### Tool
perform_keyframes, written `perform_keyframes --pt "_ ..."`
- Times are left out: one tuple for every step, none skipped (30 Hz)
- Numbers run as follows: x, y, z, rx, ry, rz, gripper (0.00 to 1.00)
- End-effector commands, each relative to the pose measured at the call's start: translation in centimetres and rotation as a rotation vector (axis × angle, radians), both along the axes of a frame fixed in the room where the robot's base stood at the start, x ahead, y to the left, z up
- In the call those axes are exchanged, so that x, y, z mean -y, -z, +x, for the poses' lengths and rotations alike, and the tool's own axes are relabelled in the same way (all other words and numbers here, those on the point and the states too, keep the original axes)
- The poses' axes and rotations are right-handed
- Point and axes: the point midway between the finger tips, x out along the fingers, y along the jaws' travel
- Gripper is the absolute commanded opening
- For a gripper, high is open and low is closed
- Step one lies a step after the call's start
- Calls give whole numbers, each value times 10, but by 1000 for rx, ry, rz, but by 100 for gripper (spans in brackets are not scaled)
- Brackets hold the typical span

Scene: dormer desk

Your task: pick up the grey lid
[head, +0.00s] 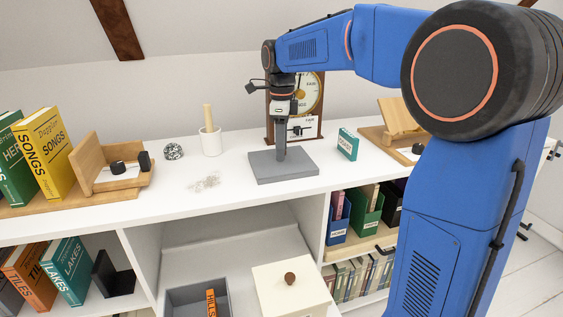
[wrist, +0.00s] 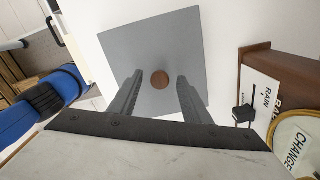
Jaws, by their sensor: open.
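The grey lid (head: 300,172) lies flat on the white top. In the wrist view the grey lid (wrist: 128,48) is a square plate with a round brown knob (wrist: 160,79) at its middle. My gripper (head: 281,157) points down over the lid. In the wrist view my gripper (wrist: 160,75) is open, with one finger on each side of the knob and a gap to it on both sides. The knob is hidden behind the fingers in the head view. I cannot tell how far the fingertips are above the lid.
A dial instrument (head: 312,128) stands close behind the lid. A teal box (head: 348,145) is to its right. A white mortar with pestle (head: 210,142) and small clear bits (head: 205,182) are to the left. Below are a grey open bin (head: 188,297) and a cream knobbed box (head: 268,280).

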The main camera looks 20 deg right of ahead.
Motion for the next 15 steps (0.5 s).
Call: perform_keyframes --pt "0 0 0 0 0 0 44" --pt "0 0 0 0 0 0 44" --pt "0 0 0 0 0 0 44" --pt "0 0 0 0 0 0 44" --pt "0 0 0 0 0 0 44" --pt "0 0 0 0 0 0 39" --pt "0 0 0 0 0 0 32" --pt "0 0 0 0 0 0 25" --pt "0 0 0 0 0 0 15" --pt "0 0 0 0 0 0 8" --pt "0 0 0 0 0 0 1" --pt "0 0 0 0 0 0 0" --pt "0 0 0 0 0 0 0" --pt "0 0 0 0 0 0 0" --pt "0 0 0 0 0 0 0"
